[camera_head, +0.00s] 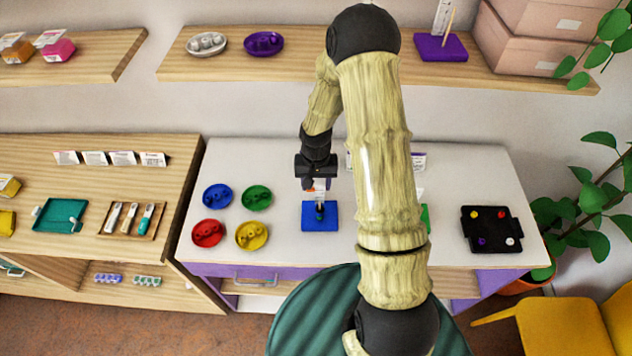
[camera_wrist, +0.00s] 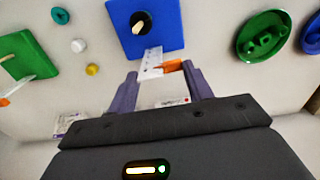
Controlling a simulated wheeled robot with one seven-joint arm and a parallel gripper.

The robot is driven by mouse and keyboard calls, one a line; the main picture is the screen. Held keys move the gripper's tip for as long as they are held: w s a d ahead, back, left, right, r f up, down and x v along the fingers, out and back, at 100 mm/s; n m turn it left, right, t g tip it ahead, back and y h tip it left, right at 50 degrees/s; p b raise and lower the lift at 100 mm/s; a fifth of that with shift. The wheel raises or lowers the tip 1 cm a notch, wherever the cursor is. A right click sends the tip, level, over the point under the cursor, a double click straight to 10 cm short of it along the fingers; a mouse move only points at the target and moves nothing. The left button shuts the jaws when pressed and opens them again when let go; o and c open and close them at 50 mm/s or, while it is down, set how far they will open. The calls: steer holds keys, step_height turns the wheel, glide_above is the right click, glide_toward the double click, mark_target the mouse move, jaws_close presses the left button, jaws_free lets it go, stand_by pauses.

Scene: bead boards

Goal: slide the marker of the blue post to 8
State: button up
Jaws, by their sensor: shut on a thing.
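The blue post board (camera_head: 309,222) stands on the white table; in the wrist view its blue base (camera_wrist: 170,28) is at the top centre. Its white number scale (camera_wrist: 151,64) rises towards my gripper. The orange marker (camera_wrist: 173,66) sits at the scale, between my fingertips. My gripper (camera_wrist: 160,71) is shut on the marker; in the head view my gripper (camera_head: 318,184) is above the blue base. The scale's numbers are too small to read, so I cannot tell the marker's value.
Left of the blue board are blue (camera_head: 217,196), green (camera_head: 257,198), red (camera_head: 208,234) and yellow (camera_head: 252,236) dishes. A green board (camera_wrist: 24,55) is on the other side, mostly behind my arm in the head view. A black tray (camera_head: 491,243) lies far right.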

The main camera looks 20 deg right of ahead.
steer(key=o, duration=1)
steer(key=shift+w+r, duration=0.1)
steer(key=shift+r, duration=0.1)
step_height(320, 180, up, 17)
steer(key=b, duration=0.3)
glide_above(316, 187)
steer(key=shift+w+d, duration=0.1)
steer(key=shift+w, duration=0.25)
steer(key=s+n+t, duration=0.1)
steer(key=s, duration=0.4)
steer(key=s+n, duration=0.1)
steer(key=s, duration=0.3)
steer(key=s+a+n+t, duration=0.1)
steer(key=s, duration=0.4)
steer(key=shift+s+r+t, duration=0.3)
steer(key=shift+s, duration=0.05)
